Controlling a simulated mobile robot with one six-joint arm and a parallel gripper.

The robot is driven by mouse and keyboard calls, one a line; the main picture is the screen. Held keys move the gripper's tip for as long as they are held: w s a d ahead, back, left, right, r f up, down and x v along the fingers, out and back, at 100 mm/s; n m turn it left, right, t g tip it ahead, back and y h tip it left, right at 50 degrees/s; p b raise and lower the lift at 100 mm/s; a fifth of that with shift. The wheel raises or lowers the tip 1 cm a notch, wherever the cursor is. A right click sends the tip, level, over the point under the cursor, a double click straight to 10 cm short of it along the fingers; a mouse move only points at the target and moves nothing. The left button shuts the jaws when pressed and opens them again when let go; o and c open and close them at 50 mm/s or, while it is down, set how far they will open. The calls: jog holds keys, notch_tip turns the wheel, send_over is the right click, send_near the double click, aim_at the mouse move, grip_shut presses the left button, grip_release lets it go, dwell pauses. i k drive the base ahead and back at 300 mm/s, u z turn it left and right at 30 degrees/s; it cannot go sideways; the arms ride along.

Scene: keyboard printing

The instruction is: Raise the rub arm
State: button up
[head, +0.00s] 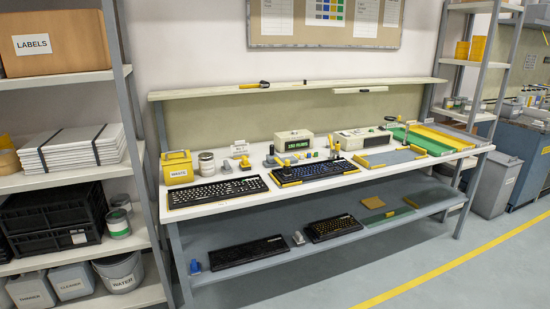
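A cream box with a green lit display (298,143), which seems to read a number and "RUBS", stands at the middle back of the white workbench (230,203). In front of it a dark keyboard (318,171) lies in a yellow-edged holder. Small dark upright parts (335,151) stand at the keyboard's back edge. They may belong to the rub arm, but they are too small to tell, as is whether the arm is up or down. My gripper is not in view.
A black-and-white keyboard (218,191) lies at the bench's left, near a yellow waste bin (177,167). A second cream box (363,138) and framed screens (390,158) are to the right. A loaded shelf (85,173) stands left. The floor in front is clear.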

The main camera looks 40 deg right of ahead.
aim_at(286, 167)
jog(key=u, duration=0.05)
jog(key=i, duration=0.9)
jog(key=u, duration=0.05)
